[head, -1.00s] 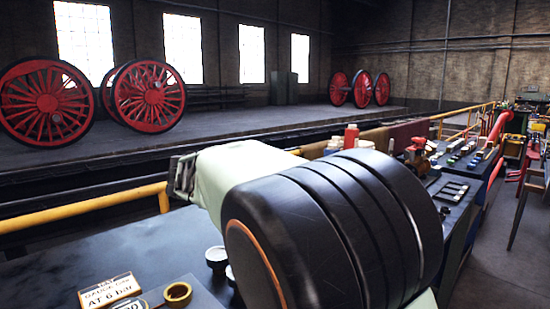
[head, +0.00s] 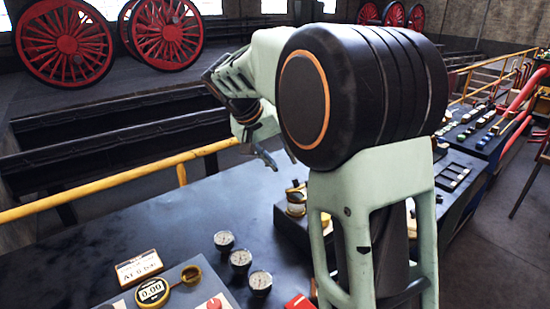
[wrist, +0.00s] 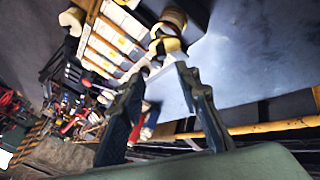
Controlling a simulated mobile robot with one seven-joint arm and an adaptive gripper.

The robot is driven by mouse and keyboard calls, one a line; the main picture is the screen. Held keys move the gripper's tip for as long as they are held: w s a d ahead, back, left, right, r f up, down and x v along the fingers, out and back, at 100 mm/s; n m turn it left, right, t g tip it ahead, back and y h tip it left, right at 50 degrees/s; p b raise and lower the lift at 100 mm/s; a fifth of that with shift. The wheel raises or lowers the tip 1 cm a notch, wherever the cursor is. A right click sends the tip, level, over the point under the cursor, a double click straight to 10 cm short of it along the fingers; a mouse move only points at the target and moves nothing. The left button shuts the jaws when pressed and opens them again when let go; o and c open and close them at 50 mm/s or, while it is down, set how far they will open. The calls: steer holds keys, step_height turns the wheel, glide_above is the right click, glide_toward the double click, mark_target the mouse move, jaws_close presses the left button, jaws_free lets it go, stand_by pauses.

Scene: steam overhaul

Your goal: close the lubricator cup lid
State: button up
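A brass-and-white cup (head: 296,209), which looks like the lubricator cup, stands on a dark block right of the table's middle in the head view. A brass piece shows at its top; I cannot tell how far its lid is open. My arm hides the space to its right. My gripper (head: 268,157) is above and left of the cup, apart from it. In the wrist view my gripper (wrist: 160,78) has its two fingers spread, with nothing clearly held. A blurred brass-and-white object (wrist: 167,42), probably the cup, appears beyond the fingertips.
Several gauges (head: 240,258) stand on the dark table (head: 190,215), near a sign (head: 138,267) and a digital gauge (head: 152,291). A yellow rail (head: 110,186) runs behind the table. A slotted dark tray (head: 452,177) lies at right. The table's left-middle is clear.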

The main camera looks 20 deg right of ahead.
mark_target(293, 181)
steer(key=p+x, duration=0.1)
steer(key=x, duration=0.9)
steer(key=shift+w+a+f, duration=0.1)
steer(key=shift+w, duration=0.05)
steer(key=shift+c, duration=0.4)
jaws_close()
